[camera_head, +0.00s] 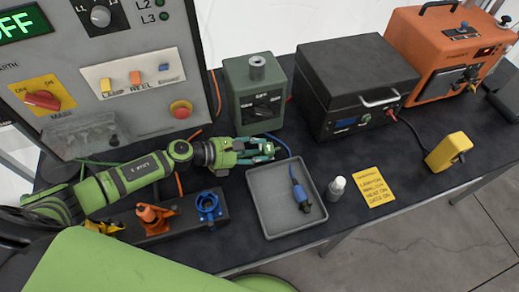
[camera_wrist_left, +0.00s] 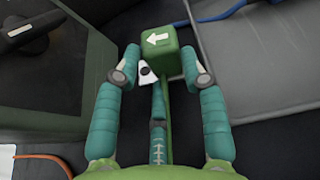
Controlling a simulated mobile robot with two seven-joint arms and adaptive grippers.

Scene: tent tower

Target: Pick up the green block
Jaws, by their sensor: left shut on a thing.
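The green block (camera_wrist_left: 160,52) carries a white arrow and sits between the fingertips of my left gripper (camera_wrist_left: 163,68) in the left wrist view. The teal fingers press on its two sides, so the gripper is shut on it. In the head view my left gripper (camera_head: 260,150) is between the grey-green knob box and the grey tray. The block is mostly hidden by the fingers there. I cannot tell from these views whether it touches the table. My right gripper is not in view.
The grey-green knob box (camera_head: 255,92) stands just behind the gripper. The grey tray (camera_head: 263,212) with a blue tool (camera_head: 300,193) lies in front. A dark rack (camera_head: 168,226) holds orange and blue pieces. A white bottle (camera_head: 336,188) and yellow card (camera_head: 373,187) are to the right.

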